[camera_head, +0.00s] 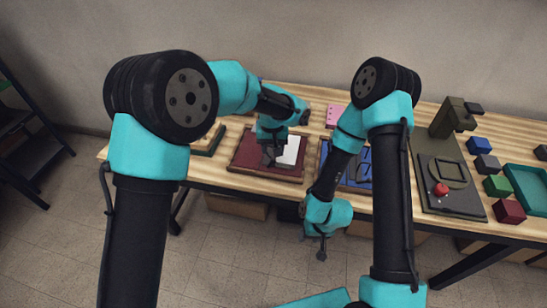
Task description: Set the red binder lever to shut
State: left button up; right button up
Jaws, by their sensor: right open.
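The red binder (242,158) lies open on the wooden table, left of the middle, with white paper (289,150) on its right part. My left gripper (270,158) hangs over the middle of this binder. Its jaws are small and dark against the binder, so I cannot tell whether they are open or touching. The binder's lever is not distinguishable; my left gripper and wrist cover that area. My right gripper (320,251) is open and empty, in front of the table's front edge and above the floor.
A blue binder (359,175) lies right of the red one, partly behind my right arm. A green binder (207,143) lies to the left. A pink object (335,114) lies behind. At right are an olive device (450,205) with a red knob, several blocks and a teal tray (533,182).

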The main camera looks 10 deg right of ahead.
pick_arm(q)
notch_tip(320, 180, down, 5)
dwell(0.3)
jog(key=shift+d, duration=0.1)
grip_shut()
